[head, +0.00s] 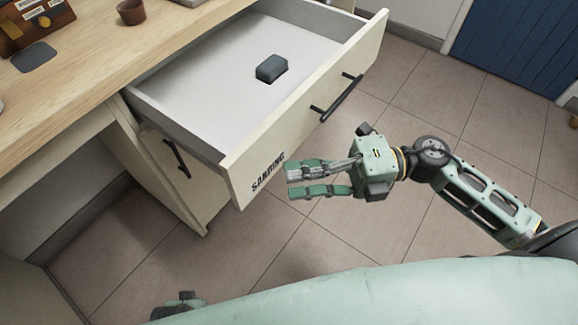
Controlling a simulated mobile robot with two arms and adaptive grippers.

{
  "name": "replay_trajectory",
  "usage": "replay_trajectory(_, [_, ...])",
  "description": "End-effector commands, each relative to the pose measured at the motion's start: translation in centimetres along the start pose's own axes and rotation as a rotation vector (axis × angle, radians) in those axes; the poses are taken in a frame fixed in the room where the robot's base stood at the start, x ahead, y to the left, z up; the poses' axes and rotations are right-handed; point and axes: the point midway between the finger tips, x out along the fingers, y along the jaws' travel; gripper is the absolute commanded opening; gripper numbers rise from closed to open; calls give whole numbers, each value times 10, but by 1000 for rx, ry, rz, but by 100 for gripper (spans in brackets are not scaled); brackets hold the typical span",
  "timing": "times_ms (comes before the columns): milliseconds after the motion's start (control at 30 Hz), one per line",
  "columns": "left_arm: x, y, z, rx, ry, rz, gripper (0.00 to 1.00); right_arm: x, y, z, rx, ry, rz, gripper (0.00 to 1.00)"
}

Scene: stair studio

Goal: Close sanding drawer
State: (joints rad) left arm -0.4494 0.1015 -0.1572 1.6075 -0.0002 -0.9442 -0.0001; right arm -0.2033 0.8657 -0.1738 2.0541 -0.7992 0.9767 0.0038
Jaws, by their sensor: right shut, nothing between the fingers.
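The sanding drawer (243,171) is pulled well out from under the wooden worktop. Its cream front bears the word SANDING and a dark bar handle (336,98). A small dark grey block (271,68) lies on the drawer's pale floor. My right gripper (291,182) is shut and empty. It is in front of the drawer face, near the lettered end and below the handle, with its fingers pointing left; I cannot tell whether it touches the front. A small part of my left arm or gripper (181,304) shows at the bottom edge, and its fingers cannot be made out.
A lower drawer with a dark handle (177,158) sits beneath the open one. The worktop (90,70) holds a brown cup (131,11), a wooden box (35,25) and a dark pad (34,57). Tiled floor (430,85) is clear to the right. A blue door (520,45) stands behind.

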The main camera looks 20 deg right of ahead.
Motion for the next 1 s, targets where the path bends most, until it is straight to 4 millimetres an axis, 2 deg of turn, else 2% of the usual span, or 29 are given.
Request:
replay_trajectory(200, [-2,0,-2,0,3,-1,17,15,0,15,-1,0,2,0])
replay_trajectory(767, [-3,0,-3,-1,6,0,17,19,0,19,2,1,0,0])
replay_trajectory(1000, [-2,0,-2,0,5,0,17,31,1,31,-2,1,3,0])
